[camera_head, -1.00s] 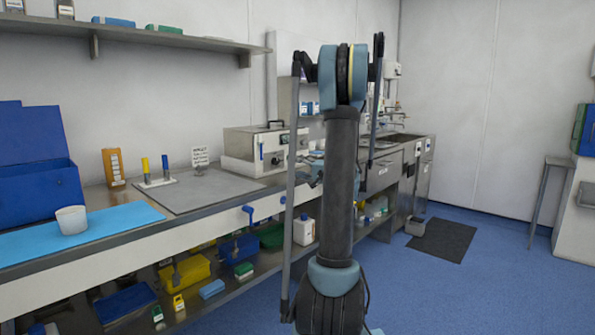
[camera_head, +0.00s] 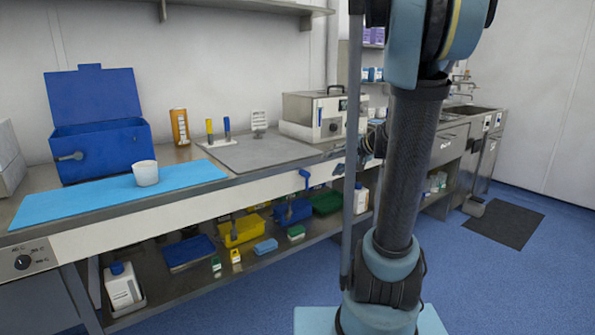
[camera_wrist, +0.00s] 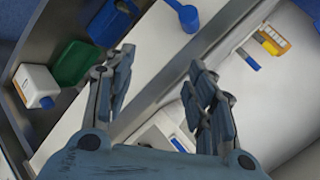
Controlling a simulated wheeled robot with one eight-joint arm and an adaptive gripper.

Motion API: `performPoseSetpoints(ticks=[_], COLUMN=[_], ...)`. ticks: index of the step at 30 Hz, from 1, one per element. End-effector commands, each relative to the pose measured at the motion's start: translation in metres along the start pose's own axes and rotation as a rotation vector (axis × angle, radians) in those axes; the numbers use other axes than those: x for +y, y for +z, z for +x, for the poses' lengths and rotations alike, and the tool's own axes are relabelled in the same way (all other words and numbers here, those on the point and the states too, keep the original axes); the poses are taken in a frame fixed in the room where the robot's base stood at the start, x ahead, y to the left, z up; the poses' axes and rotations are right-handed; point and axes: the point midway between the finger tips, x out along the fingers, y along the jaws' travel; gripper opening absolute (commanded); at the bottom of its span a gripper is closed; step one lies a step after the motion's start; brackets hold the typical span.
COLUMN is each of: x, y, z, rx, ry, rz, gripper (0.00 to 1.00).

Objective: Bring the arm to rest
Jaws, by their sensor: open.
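My arm stands upright on the right of the head view, in front of the bench. My gripper (camera_wrist: 165,95) fills the lower part of the wrist view, its two fingers spread apart with nothing between them. Beyond the fingers the wrist view shows the white bench front with a blue handle (camera_wrist: 184,14). In the head view the gripper is mostly hidden behind the arm.
A metal bench bears a blue mat (camera_head: 110,198), a white cup (camera_head: 146,173), an open blue box (camera_head: 100,140) and a grey board (camera_head: 262,152). The lower shelf holds coloured trays and a white bottle (camera_head: 122,288).

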Motion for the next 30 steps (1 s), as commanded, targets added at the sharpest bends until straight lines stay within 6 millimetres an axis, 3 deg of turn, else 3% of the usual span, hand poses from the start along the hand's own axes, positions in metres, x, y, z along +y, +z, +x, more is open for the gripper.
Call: performPoseSetpoints(ticks=[3, 15, 24, 30], x=[0.005, 0.051, 0.105, 0.137], y=[0.043, 0.161, 0.23, 0.258], z=[-0.007, -0.044, -0.083, -0.106], rx=[-0.061, -0.226, -0.315, -0.35], ry=[0.081, 0.37, 0.597, 0.723], rz=[-0.043, -0.182, -0.286, -0.342], gripper=[0.5, 0.5, 0.5, 0.5])
